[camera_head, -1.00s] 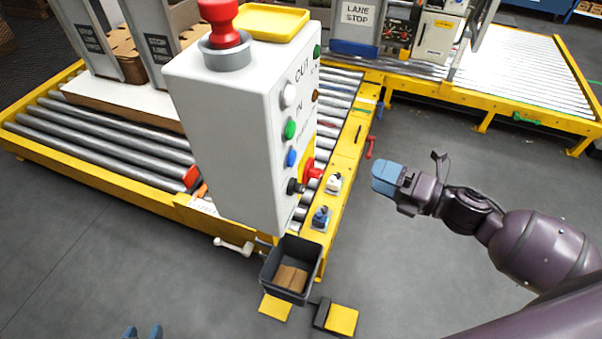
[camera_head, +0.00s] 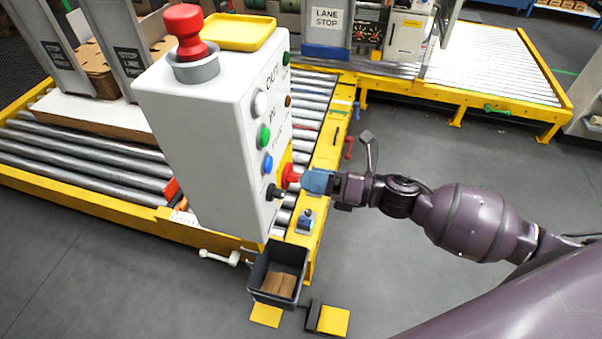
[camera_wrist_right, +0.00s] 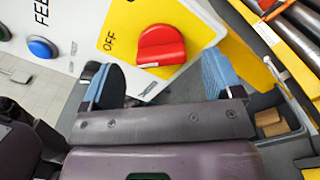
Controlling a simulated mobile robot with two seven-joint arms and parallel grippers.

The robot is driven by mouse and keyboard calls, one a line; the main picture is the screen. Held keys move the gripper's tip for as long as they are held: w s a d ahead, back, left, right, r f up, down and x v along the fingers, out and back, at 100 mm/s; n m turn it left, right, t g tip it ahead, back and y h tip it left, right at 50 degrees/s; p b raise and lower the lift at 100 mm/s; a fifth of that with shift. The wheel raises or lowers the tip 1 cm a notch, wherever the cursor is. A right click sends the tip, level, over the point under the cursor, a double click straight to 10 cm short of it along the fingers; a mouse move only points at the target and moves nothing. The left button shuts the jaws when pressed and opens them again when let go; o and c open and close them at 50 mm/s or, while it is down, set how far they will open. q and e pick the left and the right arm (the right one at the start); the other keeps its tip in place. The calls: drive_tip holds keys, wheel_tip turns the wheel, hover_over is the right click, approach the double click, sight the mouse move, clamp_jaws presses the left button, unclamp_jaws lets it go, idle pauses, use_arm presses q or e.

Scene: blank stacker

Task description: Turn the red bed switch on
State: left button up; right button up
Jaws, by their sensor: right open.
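The red bed switch (camera_head: 290,176) is a red rotary knob on a yellow plate, low on the side of the white control box (camera_head: 200,140). In the right wrist view the red knob (camera_wrist_right: 161,46) sits beside the printed word OFF, on the yellow and white plate. My right gripper (camera_head: 316,181) is just right of the knob in the head view. In the wrist view my right gripper (camera_wrist_right: 160,80) is open, its two blue fingertips apart with the knob ahead between them; I see no contact. My left gripper is not in view.
Above the switch are blue (camera_head: 267,164), green (camera_head: 263,137) and white (camera_head: 259,103) buttons, and a black knob (camera_head: 274,193) is just below. A red mushroom button (camera_head: 186,28) tops the box. A dark bin (camera_head: 275,280) hangs below. Grey floor (camera_head: 400,270) is clear at right.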

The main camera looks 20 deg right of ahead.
sight(293, 177)
drive_tip(key=shift+x, duration=1.6)
drive_tip(key=shift+c, duration=0.4)
